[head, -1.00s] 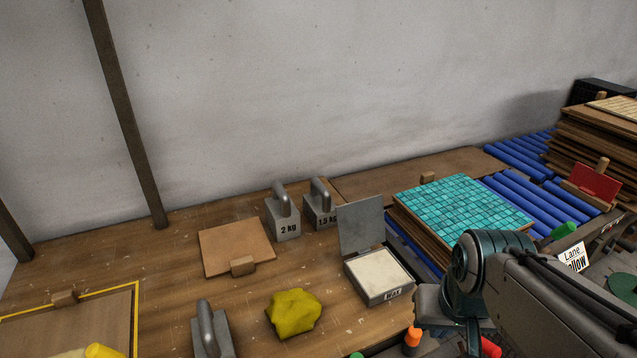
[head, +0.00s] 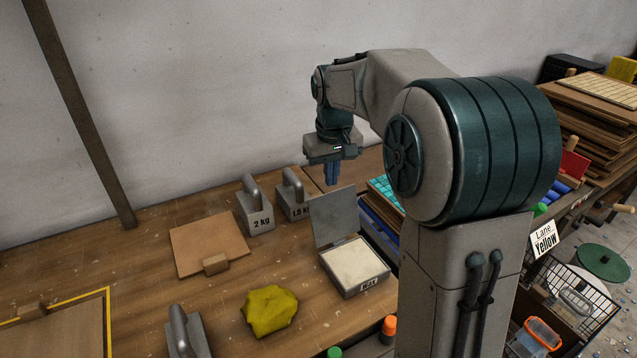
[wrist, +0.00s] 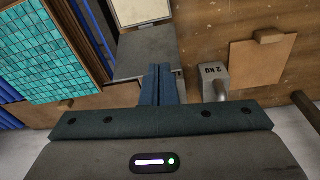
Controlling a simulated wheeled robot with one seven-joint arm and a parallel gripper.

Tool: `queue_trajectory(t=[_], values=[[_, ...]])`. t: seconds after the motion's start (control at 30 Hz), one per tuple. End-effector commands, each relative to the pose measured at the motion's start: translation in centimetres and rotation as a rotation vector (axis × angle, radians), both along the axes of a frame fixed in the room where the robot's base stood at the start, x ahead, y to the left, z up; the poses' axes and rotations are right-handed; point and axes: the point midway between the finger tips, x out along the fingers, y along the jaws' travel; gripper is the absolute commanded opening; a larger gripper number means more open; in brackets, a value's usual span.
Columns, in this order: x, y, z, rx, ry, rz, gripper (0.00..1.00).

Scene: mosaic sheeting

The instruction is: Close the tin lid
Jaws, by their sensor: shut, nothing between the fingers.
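The wax tin (head: 355,285) stands on the bench in the head view, full of pale wax. Its grey lid (head: 335,217) stands up, open, at the tin's back edge. In the wrist view the lid (wrist: 148,55) shows just beyond my fingers, with the pale wax (wrist: 142,10) at the top edge. My gripper (head: 332,172) is above and behind the raised lid in the head view, pointing down. Its blue fingers are together and empty, as the wrist view also shows (wrist: 158,72). I cannot tell whether they touch the lid.
Two grey weights, 2 kg (head: 256,210) and 1.5 kg (head: 293,200), stand left of the lid. A yellow cloth (head: 270,311) and a brown board (head: 209,244) lie further left. The teal mosaic sheet (wrist: 50,55) lies on a stack beside the tin.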

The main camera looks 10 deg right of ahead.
Motion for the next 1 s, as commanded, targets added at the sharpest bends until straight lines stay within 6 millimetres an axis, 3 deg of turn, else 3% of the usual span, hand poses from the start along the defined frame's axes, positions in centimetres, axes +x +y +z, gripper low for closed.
queue_trajectory(t=[0.03, 0.2, 0.4, 0.6, 0.77, 1.0], values=[[2.2, 0.0, -0.4, 0.000, 0.016, 0.014, 0.00], [8.3, 0.2, -2.2, 0.001, 0.052, 0.063, 0.00], [13.5, 0.2, -5.0, 0.005, 0.086, 0.108, 0.00], [15.8, 0.1, -6.8, 0.008, 0.102, 0.130, 0.00], [16.1, 0.1, -7.8, 0.009, 0.106, 0.135, 0.00], [16.1, 0.1, -12.0, 0.009, 0.110, 0.135, 0.00]])
